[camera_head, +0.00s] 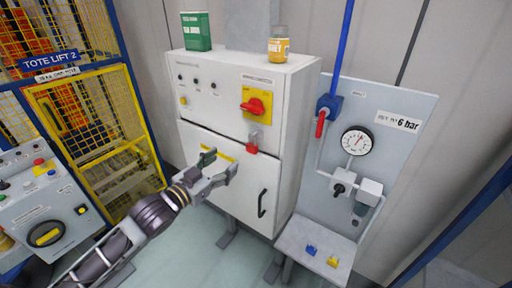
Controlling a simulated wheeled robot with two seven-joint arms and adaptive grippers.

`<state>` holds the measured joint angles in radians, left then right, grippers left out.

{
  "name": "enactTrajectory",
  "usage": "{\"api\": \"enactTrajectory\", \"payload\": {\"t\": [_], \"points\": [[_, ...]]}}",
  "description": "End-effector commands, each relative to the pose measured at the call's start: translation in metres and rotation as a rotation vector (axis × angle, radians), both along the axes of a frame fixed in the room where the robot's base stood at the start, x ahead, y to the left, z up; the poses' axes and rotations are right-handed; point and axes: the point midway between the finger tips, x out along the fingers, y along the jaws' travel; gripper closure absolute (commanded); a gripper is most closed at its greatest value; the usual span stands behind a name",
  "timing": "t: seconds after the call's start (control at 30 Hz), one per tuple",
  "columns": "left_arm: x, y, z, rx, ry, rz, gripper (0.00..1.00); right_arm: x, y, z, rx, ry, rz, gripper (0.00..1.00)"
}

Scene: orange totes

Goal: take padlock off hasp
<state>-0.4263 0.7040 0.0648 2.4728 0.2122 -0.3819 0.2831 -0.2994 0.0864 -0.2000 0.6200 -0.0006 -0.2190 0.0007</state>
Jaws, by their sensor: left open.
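A red padlock (252,149) hangs at the hasp (255,134) on the front of the white cabinet (224,97), just below the red-and-yellow rotary switch. Its shackle is too small to tell whether it is locked. My left gripper (222,164) is open and empty in front of the cabinet, to the left of the padlock and a little lower. Its fingers are apart from the padlock and partly cover a yellow strip on the cabinet. My right gripper is not in view.
The red switch handle (254,106) sticks out above the padlock. A black door handle (262,203) is below it. A green box (196,31) and a yellow-labelled jar (278,46) stand on top. A gauge panel (400,104) is to the right, a control console (36,196) to the left.

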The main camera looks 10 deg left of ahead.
Motion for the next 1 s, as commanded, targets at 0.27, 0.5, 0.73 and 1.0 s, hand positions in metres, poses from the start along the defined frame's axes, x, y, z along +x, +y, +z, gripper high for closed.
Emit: {"api": "enactTrajectory", "payload": {"t": [0.27,0.5,0.73,1.0], "points": [[-0.004,-0.004,0.0,-0.122,0.07,0.004,0.38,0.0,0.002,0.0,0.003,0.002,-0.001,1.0],[-0.004,-0.003,-0.001,-0.163,0.089,0.007,0.38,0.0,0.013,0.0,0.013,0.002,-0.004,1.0],[-0.004,-0.003,-0.001,-0.162,0.089,0.007,0.38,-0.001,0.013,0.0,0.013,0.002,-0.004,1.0],[-0.002,-0.004,-0.002,-0.163,0.088,0.007,0.38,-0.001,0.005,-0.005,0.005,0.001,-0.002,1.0]]}}
